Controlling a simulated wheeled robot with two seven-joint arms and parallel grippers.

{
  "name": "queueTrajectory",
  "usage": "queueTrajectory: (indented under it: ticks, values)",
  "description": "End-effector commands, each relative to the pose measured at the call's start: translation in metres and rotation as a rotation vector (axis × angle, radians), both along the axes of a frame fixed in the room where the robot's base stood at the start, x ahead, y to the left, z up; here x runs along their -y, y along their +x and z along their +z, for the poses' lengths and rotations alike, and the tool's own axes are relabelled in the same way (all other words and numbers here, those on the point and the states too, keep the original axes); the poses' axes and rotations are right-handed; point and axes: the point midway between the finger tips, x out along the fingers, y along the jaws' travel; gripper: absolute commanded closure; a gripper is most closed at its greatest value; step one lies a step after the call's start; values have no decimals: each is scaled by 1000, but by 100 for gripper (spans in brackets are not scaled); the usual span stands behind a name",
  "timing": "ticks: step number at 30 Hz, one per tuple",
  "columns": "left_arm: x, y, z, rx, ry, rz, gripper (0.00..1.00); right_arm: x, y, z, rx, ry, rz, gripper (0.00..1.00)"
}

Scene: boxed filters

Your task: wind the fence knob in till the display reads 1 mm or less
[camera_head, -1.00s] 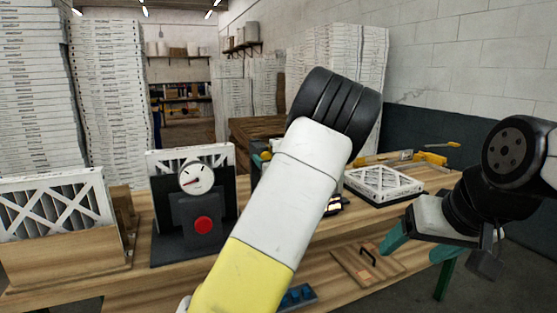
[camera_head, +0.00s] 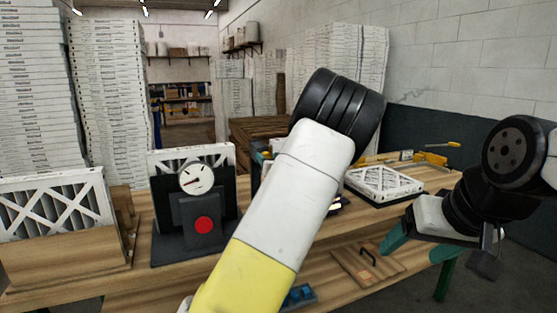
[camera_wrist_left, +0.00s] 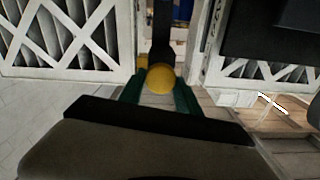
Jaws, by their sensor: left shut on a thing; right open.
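The yellow fence knob (camera_wrist_left: 160,78) is in the left wrist view, at the end of a dark upright bar. My left gripper (camera_wrist_left: 158,90) is shut on it, with one green finger on each side. In the head view my own left arm hides this gripper and the knob. A small lit panel (camera_wrist_left: 272,103), possibly the display, shows at the right of the left wrist view; no reading can be made out. My right gripper (camera_head: 432,244) is open and empty at the right, near the table's front edge.
A dial gauge (camera_head: 197,178) on a dark stand with a red button (camera_head: 204,224) stands left of my arm. A framed filter (camera_head: 55,205) sits in a wooden holder at far left. Another filter (camera_head: 384,183) lies flat at right. Yellow clamps (camera_head: 432,158) lie behind it.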

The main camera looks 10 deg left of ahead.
Motion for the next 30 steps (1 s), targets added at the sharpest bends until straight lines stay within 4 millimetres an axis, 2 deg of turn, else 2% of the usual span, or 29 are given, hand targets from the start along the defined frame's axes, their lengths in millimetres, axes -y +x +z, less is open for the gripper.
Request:
queueTrajectory:
  ticks: [18,30]
  values:
    - [3,1,-2,-315,465,-2,100,0,0,0,0,0,0,27]
    - [3,2,-3,-459,676,-2,100,0,0,0,0,0,0,27]
